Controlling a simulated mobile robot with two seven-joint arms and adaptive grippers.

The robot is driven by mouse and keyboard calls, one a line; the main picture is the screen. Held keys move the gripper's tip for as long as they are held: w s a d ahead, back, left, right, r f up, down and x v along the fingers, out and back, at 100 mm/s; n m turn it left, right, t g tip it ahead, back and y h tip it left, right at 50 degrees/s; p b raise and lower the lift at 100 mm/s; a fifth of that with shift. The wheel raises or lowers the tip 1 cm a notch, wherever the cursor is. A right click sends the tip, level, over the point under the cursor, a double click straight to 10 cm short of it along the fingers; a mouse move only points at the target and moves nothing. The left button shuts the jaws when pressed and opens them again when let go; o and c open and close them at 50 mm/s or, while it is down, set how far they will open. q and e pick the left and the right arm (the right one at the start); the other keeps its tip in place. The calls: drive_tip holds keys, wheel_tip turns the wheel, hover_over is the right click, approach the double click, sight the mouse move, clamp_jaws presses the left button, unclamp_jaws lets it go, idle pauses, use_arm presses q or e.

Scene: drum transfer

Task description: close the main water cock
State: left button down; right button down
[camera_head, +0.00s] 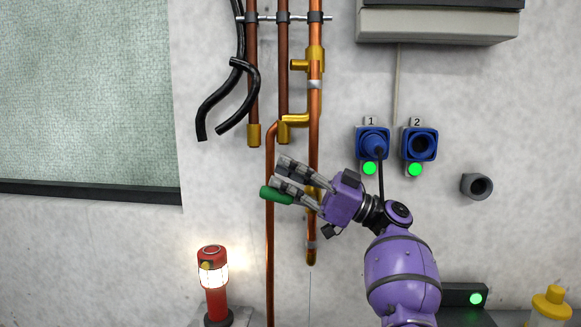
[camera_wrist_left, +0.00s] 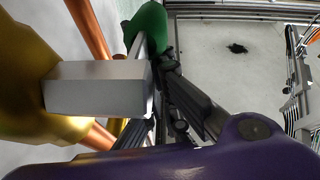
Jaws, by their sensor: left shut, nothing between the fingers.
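The water cock's green handle grip (camera_head: 277,194) points left, roughly level, beside the copper pipes. Part of its brass body (camera_head: 315,194) shows behind my fingers. In the left wrist view, the green grip (camera_wrist_left: 147,28) is at the top, with a silver block (camera_wrist_left: 100,90) and the brass body (camera_wrist_left: 22,75) at the left. My left gripper (camera_head: 277,172) is shut with nothing held. Its fingers lie just above and beside the green grip; I cannot tell whether they touch it. My right gripper is out of view.
Vertical copper pipes (camera_head: 314,150) and black hoses (camera_head: 238,90) run along the wall. Blue sockets (camera_head: 419,144) with green lights are to the right. A lit red lantern (camera_head: 213,270) stands at lower left. A yellow-capped bottle (camera_head: 550,303) is at lower right.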

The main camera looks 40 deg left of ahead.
use_arm(q)
drive_tip(key=shift+s+a+f+t+h, duration=0.2)
drive_tip(key=shift+a+f+t+h, duration=0.2)
drive_tip(key=shift+h, duration=0.2)
drive_tip(key=shift+f, duration=0.1)
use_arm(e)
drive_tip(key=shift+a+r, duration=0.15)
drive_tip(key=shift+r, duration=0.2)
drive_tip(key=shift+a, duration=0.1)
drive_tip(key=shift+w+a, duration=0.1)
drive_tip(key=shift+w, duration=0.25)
use_arm(q)
drive_tip(key=v, duration=1.2)
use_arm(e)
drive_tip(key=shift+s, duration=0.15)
use_arm(q)
drive_tip(key=shift+r, duration=0.2)
